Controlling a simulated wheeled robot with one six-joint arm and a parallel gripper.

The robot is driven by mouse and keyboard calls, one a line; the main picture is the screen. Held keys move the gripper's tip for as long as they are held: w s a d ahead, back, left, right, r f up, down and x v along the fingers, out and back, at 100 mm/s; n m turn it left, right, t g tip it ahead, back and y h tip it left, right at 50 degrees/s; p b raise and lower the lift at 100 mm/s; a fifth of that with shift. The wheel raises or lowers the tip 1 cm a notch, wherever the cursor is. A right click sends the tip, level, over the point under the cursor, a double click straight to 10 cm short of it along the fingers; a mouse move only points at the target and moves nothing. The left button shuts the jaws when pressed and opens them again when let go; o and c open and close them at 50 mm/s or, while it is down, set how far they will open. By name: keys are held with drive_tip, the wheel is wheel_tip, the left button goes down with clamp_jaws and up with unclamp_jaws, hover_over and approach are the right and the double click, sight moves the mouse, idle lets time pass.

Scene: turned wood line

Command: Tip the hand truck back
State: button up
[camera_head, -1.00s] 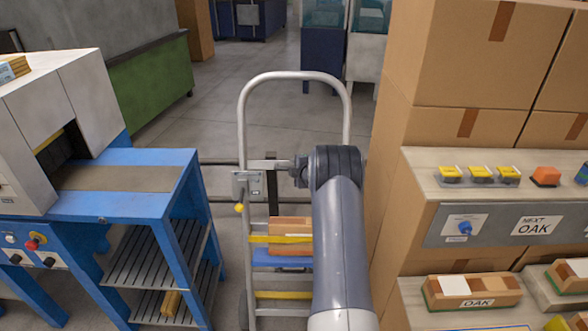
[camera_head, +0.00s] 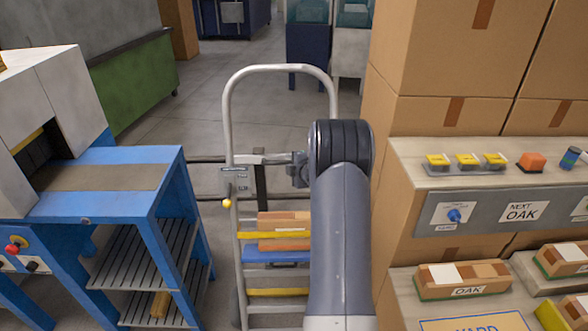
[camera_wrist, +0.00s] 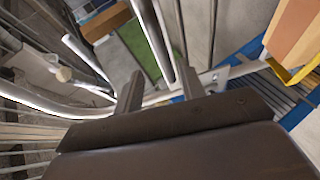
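The hand truck (camera_head: 229,110) stands upright in the middle of the head view, with a tall grey looped handle, crossbars and a small label plate. Boxes (camera_head: 284,228) rest low on it behind a yellow strap (camera_head: 262,236). My gripper (camera_head: 297,170) is at the upper crossbar, by the right rail, partly hidden by my arm. In the wrist view my gripper's two fingers (camera_wrist: 160,88) stand apart. A grey tube (camera_wrist: 152,35) of the hand truck runs up to the space between them. Whether they touch it cannot be told.
A blue machine table (camera_head: 160,165) with slatted shelves is close on the left. Stacked cartons (camera_head: 440,120) and a bench with a NEXT OAK panel (camera_head: 490,215) crowd the right. A green cabinet (camera_head: 147,80) stands behind left. Grey floor (camera_head: 200,115) is open behind the hand truck.

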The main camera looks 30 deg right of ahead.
sight(283, 163)
drive_tip(key=shift+v, duration=1.25)
drive_tip(key=shift+w, duration=0.1)
drive_tip(key=p+x, duration=0.2)
drive_tip(key=x, duration=0.8)
drive_tip(key=shift+w+f, duration=0.25)
drive_tip(key=shift+w, duration=0.05)
drive_tip(key=shift+s+a+f, duration=0.1)
drive_tip(key=shift+s, duration=0.05)
drive_tip(key=shift+s+a+r, duration=0.25)
drive_tip(key=shift+s, duration=0.3)
drive_tip(key=shift+w+f, duration=0.1)
drive_tip(key=shift+w, duration=0.05)
